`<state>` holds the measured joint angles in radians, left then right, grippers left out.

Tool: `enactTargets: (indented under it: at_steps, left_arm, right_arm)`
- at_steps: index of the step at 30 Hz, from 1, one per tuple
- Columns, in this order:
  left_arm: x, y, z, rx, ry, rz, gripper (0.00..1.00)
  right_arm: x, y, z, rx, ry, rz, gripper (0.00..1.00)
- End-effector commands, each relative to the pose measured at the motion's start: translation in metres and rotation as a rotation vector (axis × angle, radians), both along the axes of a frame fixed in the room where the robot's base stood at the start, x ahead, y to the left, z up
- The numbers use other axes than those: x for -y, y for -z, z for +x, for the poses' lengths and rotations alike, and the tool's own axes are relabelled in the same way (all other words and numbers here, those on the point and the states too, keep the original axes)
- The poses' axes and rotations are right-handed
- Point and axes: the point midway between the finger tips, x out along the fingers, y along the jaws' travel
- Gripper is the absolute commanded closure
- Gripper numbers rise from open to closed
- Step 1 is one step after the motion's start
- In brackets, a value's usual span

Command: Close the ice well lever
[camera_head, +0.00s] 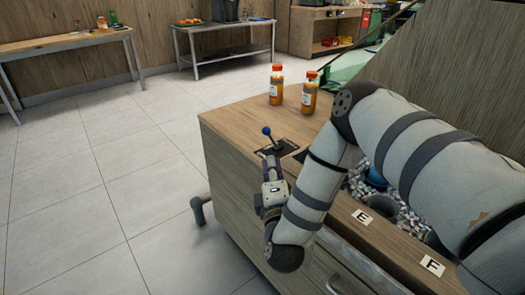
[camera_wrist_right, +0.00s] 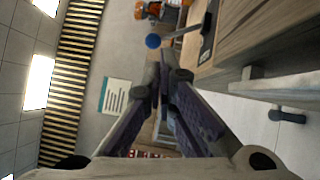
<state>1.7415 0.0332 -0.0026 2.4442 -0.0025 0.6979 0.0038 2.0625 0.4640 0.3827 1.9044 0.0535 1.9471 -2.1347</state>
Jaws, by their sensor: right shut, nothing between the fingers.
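The ice well lever (camera_head: 266,131) has a blue ball knob on a thin rod. It rises from a dark plate (camera_head: 286,146) set in the corner of the wooden counter, and the rod leans toward the left edge. My right gripper (camera_head: 271,160) is just below the knob at the counter's edge, shut and empty. In the right wrist view the blue knob (camera_wrist_right: 153,41) is beyond the shut fingertips (camera_wrist_right: 163,75), with a gap showing between. My left gripper is not in view.
Two orange juice bottles (camera_head: 276,84) (camera_head: 309,95) stand on the counter (camera_head: 235,119) behind the lever. My right arm covers part of the ice well (camera_head: 361,184). The tiled floor at left is clear.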

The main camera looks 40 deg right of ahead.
Motion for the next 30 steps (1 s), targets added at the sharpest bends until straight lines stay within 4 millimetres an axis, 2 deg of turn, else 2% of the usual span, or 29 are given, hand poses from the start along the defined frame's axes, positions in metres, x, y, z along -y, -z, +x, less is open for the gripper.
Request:
enactTargets:
  at_steps: [6,12,30]
  left_arm:
    - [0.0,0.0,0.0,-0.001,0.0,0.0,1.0]
    - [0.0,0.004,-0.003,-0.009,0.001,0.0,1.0]
    - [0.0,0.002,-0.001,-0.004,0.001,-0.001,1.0]
  right_arm:
    - [0.025,-0.01,0.04,0.007,0.004,-0.003,1.0]
    - [0.039,-0.013,0.064,0.004,0.002,-0.002,1.0]
    - [0.041,-0.018,0.076,0.005,-0.001,0.014,1.0]
